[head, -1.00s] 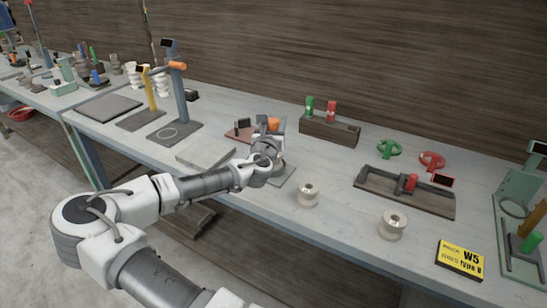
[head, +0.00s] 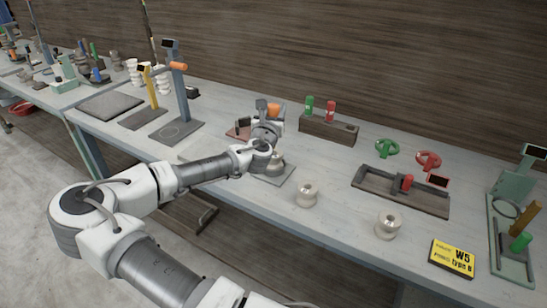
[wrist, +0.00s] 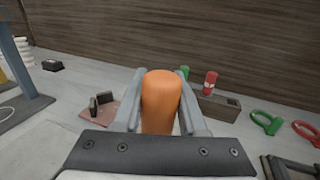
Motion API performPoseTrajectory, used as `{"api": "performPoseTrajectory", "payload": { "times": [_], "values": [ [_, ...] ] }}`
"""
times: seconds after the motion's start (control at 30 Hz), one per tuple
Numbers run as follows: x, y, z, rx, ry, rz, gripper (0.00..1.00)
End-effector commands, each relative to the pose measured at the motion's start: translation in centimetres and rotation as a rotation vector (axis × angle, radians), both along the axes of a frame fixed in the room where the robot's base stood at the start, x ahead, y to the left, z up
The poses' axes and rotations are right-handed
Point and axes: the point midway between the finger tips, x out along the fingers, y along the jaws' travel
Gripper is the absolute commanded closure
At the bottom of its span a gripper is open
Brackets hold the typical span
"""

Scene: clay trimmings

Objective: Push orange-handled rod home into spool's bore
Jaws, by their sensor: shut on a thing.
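My gripper (head: 268,124) is raised over the middle of the bench and shut on the orange handle (head: 273,110). In the wrist view the orange handle (wrist: 160,100) stands upright between the two grey fingers. The rod below the handle is hidden by my gripper. A pale spool-like piece (head: 276,161) sits on a flat grey plate (head: 284,176) just below my gripper; its bore cannot be seen. Two loose pale spools, one nearer (head: 306,194) and one further right (head: 388,226), stand upright on the bench.
A dark block with green and red handles (head: 328,130) stands behind to the right. A dark tray (head: 420,197) lies further right, near a yellow W5 sign (head: 453,258). A stand with an orange-tipped arm (head: 181,98) is to the left. A reddish plate (wrist: 91,112) lies behind left.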

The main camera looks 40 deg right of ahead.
Motion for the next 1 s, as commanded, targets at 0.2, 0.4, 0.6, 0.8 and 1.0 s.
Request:
{"api": "performPoseTrajectory", "payload": {
  "times": [0.2, 0.4, 0.6, 0.8, 1.0],
  "values": [
    [0.0, 0.0, 1.4, 0.000, -0.001, 0.000, 1.00],
    [0.0, 0.0, 2.4, 0.000, -0.001, 0.000, 1.00],
    [0.0, 0.0, 3.0, 0.000, -0.001, 0.000, 1.00],
    [0.0, 0.0, 3.0, 0.000, -0.001, 0.000, 1.00],
    [0.2, 0.4, 2.7, 0.001, 0.000, 0.011, 1.00]
  ]
}}
